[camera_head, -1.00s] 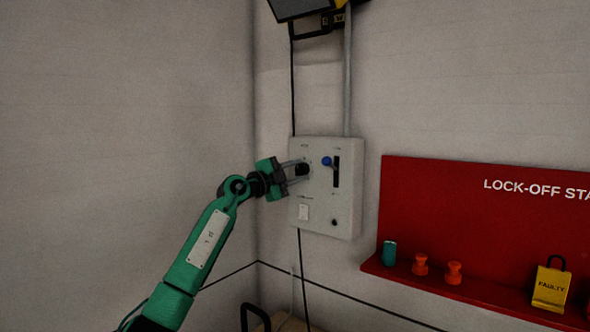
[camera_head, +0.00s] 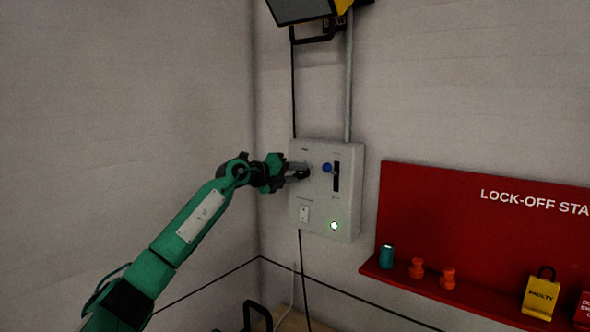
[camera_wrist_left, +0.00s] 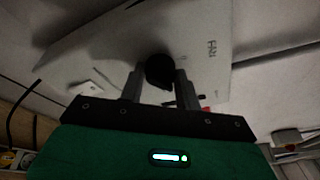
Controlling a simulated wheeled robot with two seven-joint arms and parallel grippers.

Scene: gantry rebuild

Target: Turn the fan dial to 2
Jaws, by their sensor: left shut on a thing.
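The fan dial (camera_wrist_left: 160,70) is a round black knob on the white control box (camera_head: 346,205), under a label that reads FAN in the left wrist view. My left gripper (camera_head: 301,174) reaches in from the left and is shut on the dial, one finger on each side of it. The fingers hide much of the dial in the head view, and I cannot read its setting. My right gripper is not in view.
The box also carries a blue-knobbed slider (camera_head: 327,168), a white switch (camera_head: 304,214) and a lit lamp (camera_head: 334,226). A red lock-off board (camera_head: 430,215) with a shelf of small items hangs to the right.

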